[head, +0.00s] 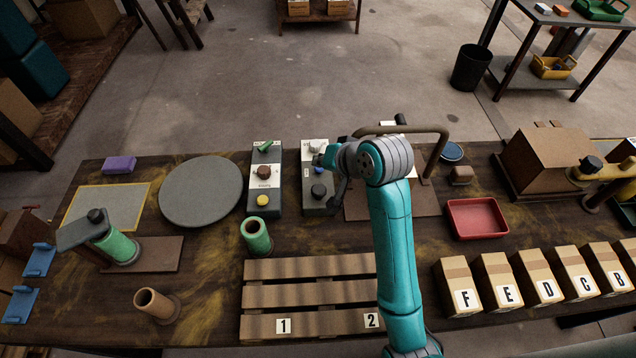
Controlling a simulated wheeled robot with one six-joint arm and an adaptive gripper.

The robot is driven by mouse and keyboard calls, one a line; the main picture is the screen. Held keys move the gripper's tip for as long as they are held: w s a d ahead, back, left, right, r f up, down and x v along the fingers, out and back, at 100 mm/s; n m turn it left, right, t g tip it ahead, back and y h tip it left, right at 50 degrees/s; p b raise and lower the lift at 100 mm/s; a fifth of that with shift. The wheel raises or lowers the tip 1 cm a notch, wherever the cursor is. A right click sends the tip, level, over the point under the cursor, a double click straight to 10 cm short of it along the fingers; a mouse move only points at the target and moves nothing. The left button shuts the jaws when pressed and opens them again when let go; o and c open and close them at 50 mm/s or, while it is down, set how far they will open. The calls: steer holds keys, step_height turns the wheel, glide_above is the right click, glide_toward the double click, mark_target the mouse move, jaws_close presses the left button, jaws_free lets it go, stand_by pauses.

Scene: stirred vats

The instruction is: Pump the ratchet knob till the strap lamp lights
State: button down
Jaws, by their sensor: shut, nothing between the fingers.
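My teal arm reaches over the table, and its grey wrist hangs above the second control box (307,208). My gripper (340,188) is a dark shape below the wrist, shut and empty, mostly hidden by it. It is close to the right side of that box; I cannot tell whether it touches anything. The box carries a pale knob (316,146), a small blue part (319,170) and a dark round knob (318,191). I cannot tell which part is the ratchet knob, and no lit strap lamp is clear to me.
Left of it stands a box (255,205) with a green lever, brown knob and yellow button. A bent brown pipe (440,140) rises just right of my wrist. A red tray (476,219), lettered cartons (497,280) and a slatted pallet (300,296) surround my arm.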

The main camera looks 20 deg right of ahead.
mark_target(319, 189)
steer(key=shift+r, duration=0.45)
steer(key=shift+f, duration=0.1)
steer(key=shift+f, duration=4.3)
steer(key=shift+f, duration=0.2)
steer(key=shift+f, duration=0.2)
steer(key=shift+f, duration=1.25)
steer(key=shift+r, duration=1.65)
